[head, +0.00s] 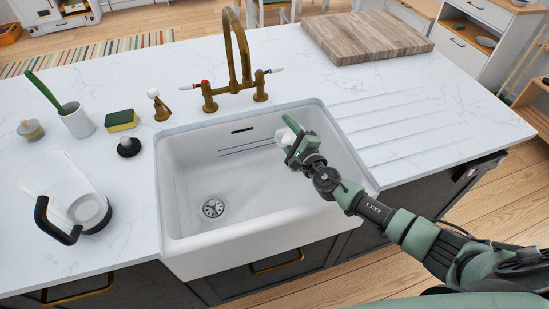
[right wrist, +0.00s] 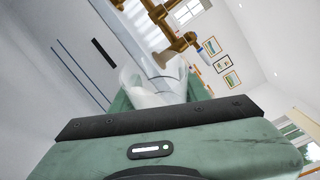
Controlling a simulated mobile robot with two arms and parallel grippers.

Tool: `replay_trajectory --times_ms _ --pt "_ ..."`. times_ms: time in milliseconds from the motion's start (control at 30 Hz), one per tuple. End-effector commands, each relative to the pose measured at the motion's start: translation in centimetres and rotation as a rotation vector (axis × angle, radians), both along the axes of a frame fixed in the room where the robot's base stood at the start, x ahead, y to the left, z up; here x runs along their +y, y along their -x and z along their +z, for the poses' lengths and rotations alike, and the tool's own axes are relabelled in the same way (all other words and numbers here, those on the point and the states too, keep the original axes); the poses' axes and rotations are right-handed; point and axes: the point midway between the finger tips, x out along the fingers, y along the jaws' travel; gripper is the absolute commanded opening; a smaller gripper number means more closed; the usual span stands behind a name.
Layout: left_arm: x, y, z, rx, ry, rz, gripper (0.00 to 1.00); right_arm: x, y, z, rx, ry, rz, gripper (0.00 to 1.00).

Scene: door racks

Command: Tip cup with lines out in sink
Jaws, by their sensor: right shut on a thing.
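My right gripper (head: 294,134) is over the right part of the white sink (head: 178,205), shut on a small pale cup (head: 286,138). In the head view the gripper hides most of the cup. In the right wrist view the cup (right wrist: 152,88) looks whitish and partly see-through, with thin curved lines on its side. It sits tilted between the fingers in that view, and its contents are hard to make out. The sink bottom looks empty, with a round drain (head: 213,208). My left gripper is not in view.
A brass faucet (head: 236,58) stands behind the sink. Left of the sink are a sponge (head: 121,121), a soap dispenser (head: 160,105), a black-knobbed brush (head: 129,147), a white cup (head: 76,122) and a clear jug (head: 70,190). A wooden board (head: 366,37) lies back right.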

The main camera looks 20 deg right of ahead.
Motion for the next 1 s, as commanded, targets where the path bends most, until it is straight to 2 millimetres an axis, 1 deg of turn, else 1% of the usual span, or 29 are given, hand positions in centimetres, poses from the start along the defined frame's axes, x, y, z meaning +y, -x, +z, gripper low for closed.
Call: replay_trajectory --times_ms 1000 --pt "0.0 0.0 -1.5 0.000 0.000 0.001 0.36 0.1 0.1 0.7 -0.079 0.114 -0.001 0.03"
